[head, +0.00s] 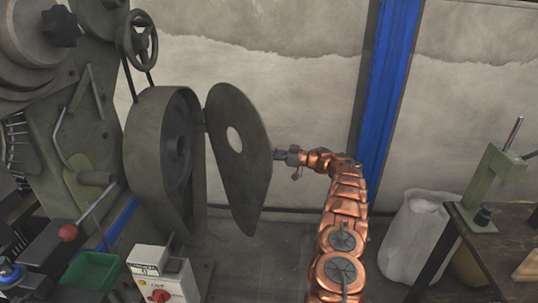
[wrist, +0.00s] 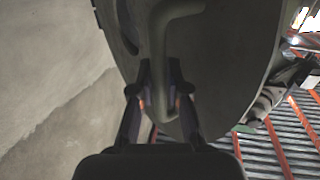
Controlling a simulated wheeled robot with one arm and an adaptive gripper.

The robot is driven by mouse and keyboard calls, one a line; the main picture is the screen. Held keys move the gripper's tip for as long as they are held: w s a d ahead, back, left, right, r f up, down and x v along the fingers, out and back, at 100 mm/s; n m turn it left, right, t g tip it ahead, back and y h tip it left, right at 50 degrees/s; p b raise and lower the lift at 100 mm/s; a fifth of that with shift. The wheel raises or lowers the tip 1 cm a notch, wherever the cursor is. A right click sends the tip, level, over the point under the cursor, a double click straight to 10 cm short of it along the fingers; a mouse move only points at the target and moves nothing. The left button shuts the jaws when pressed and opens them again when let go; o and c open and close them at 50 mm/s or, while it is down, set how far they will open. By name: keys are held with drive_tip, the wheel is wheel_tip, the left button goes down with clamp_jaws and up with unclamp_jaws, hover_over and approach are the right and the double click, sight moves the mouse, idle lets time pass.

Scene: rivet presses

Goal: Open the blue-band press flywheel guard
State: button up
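The press with the blue band (head: 123,218) stands at the left in the head view. Its dark green flywheel guard (head: 252,165), a teardrop plate with a round hole, stands swung out at an angle from the flywheel housing (head: 150,140). The flywheel (head: 176,140) is partly exposed. My gripper (head: 279,154) is at the guard's right side, at the end of my copper arm. In the wrist view, the guard's bent bar handle (wrist: 160,50) runs between the fingertips (wrist: 160,75), which look closed on it. The exact contact is hard to see in the shadow.
A white control box (head: 160,275) with a red knob and a green bin (head: 90,272) sit at the lower left. A blue post (head: 388,80) stands behind my arm. A white sack (head: 415,235) and a bench (head: 500,245) with a small green press are at the right.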

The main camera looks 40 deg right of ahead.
drive_tip(key=o, duration=0.4)
drive_tip(key=shift+s+d, duration=0.1)
drive_tip(key=v, duration=1.1)
drive_tip(key=shift+s+d, duration=0.25)
drive_tip(key=shift+s, duration=0.1)
